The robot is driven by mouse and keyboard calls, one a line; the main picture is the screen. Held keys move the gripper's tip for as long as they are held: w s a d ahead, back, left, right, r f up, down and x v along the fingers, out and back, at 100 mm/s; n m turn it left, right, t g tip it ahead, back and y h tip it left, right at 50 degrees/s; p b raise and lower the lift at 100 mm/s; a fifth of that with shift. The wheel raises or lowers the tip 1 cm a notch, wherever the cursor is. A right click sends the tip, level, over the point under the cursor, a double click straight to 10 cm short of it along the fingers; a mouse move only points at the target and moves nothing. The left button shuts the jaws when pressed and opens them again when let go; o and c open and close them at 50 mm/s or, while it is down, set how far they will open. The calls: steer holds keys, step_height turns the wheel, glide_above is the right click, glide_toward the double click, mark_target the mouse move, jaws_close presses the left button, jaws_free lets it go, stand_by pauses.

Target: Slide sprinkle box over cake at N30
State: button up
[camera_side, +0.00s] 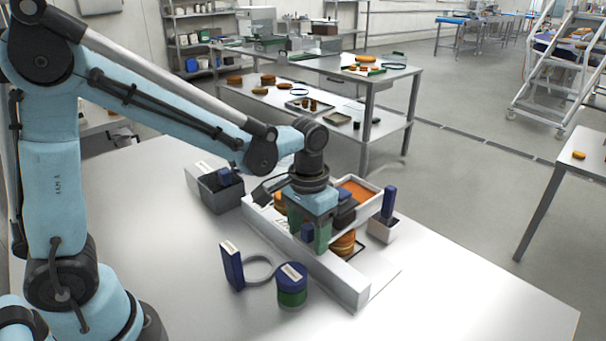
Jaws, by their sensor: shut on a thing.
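The sprinkle box, a white open box (371,205) with an orange fill, is at the middle right over a pale rail fixture. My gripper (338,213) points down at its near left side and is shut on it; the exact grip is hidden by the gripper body. Another cake (280,202) shows partly behind the gripper at left. No N30 marking is readable.
A long pale rail (325,273) runs along the fixture's front. A grey bin (220,190) stands behind left. A blue upright block (232,267), a ring (260,268) and a blue-green jar (292,284) stand in front. The table's right front is clear.

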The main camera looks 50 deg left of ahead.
steer(key=shift+a, duration=8.5)
steer(key=o, duration=1)
steer(key=shift+c, duration=0.2)
step_height(320, 180, up, 7)
